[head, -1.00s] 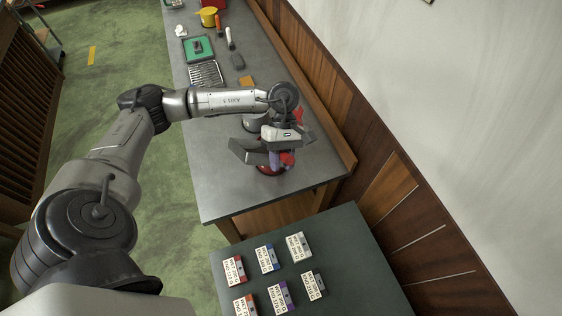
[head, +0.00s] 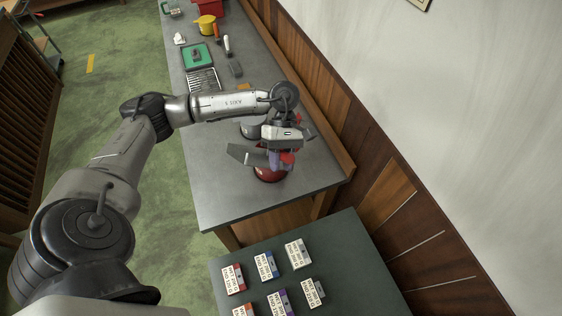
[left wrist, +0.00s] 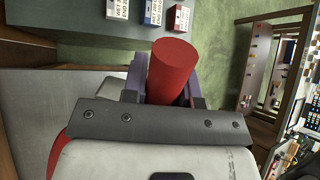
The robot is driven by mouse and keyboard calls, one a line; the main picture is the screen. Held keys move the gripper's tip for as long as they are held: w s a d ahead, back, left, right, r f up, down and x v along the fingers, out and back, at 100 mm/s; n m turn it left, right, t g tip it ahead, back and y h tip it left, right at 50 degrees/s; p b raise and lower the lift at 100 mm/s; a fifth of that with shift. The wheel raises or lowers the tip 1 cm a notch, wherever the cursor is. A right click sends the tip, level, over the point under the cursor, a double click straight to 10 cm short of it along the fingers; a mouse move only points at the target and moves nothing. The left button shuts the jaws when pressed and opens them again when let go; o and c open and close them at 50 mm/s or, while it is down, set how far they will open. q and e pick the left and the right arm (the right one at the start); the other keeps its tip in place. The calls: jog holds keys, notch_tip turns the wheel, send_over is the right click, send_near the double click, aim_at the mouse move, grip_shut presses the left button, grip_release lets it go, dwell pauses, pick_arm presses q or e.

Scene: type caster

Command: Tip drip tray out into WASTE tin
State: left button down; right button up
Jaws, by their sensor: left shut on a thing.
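My left gripper (head: 280,158) is over the near end of the grey bench, its purple fingers shut on a red cylinder (left wrist: 174,66) that looks like a handle. In the left wrist view the cylinder stands up between the fingers. Whether it belongs to the drip tray is hard to tell; no tray body shows clearly, as my gripper covers that area. A round dark red thing (head: 269,174) sits directly below the gripper on the bench, partly covered. A grey round container (head: 250,131) stands just behind my gripper. I can read no WASTE label. My right gripper is not in view.
A grey-green table (head: 346,253) with several labelled boxes (head: 265,265) stands nearer me, beyond the bench's end. Farther along the bench are a green tray (head: 187,58), a yellow pot (head: 206,24) and tools. A wood-panelled wall borders the bench's right side.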

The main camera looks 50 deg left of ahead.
pick_arm(q)
jog(key=shift+w+a+r, duration=0.1)
jog(key=shift+w+r, duration=0.1)
jog(key=shift+w+a+r, duration=0.15)
jog(key=shift+w+r, duration=0.05)
jog(key=shift+w+a+r+g+h, duration=0.15)
jog(key=shift+r+g+h, duration=0.05)
jog(key=shift+g+h, duration=0.1)
jog(key=shift+w+a+r, duration=0.25)
jog(key=shift+w+a, duration=0.05)
jog(key=shift+w, duration=0.1)
jog(key=shift+w+a+r+g+h, duration=0.1)
jog(key=shift+w+r+g+h, duration=0.05)
jog(key=shift+g+h, duration=0.15)
jog(key=shift+a, duration=0.1)
jog(key=shift+w+r, duration=0.15)
jog(key=shift+a, duration=0.1)
